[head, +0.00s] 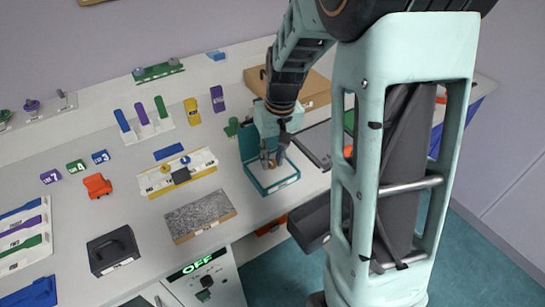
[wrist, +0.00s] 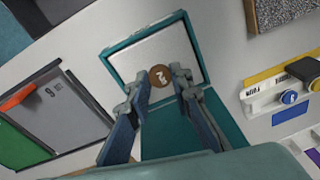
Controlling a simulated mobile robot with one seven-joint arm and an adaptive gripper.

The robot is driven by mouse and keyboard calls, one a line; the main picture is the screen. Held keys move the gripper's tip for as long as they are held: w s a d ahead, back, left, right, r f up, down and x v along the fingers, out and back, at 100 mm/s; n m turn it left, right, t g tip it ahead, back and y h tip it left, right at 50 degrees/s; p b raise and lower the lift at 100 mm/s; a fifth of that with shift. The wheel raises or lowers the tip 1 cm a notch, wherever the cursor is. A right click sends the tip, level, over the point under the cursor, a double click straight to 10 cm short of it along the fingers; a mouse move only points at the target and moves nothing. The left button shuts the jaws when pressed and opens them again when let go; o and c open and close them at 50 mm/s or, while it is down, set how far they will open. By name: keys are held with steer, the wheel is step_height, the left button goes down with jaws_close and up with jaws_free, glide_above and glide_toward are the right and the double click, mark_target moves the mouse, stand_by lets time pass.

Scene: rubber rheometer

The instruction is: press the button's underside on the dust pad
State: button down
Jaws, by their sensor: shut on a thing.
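The button is a small round brown disc (wrist: 160,73) with pale marking on its upper face. My gripper (wrist: 158,80) is shut on it, one fingertip on each side, in the wrist view. In the head view my gripper (head: 272,161) is low over a teal open case. The case's pale pad (wrist: 190,45), which looks like the dust pad, has a teal rim and a teal lid panel beside it.
A speckled grey block (head: 200,215) lies left of the case. A white holder with yellow trim (head: 177,172) carries small knobs. A black handled block (head: 113,250) sits at the front left. A grey panel with an orange piece (wrist: 50,105) lies close on the case's other side.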

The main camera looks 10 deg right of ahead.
steer(key=shift+f+b, duration=0.45)
steer(key=shift+f, duration=0.15)
stand_by(1.6)
steer(key=shift+r+p, duration=2.7)
steer(key=shift+r, duration=0.9)
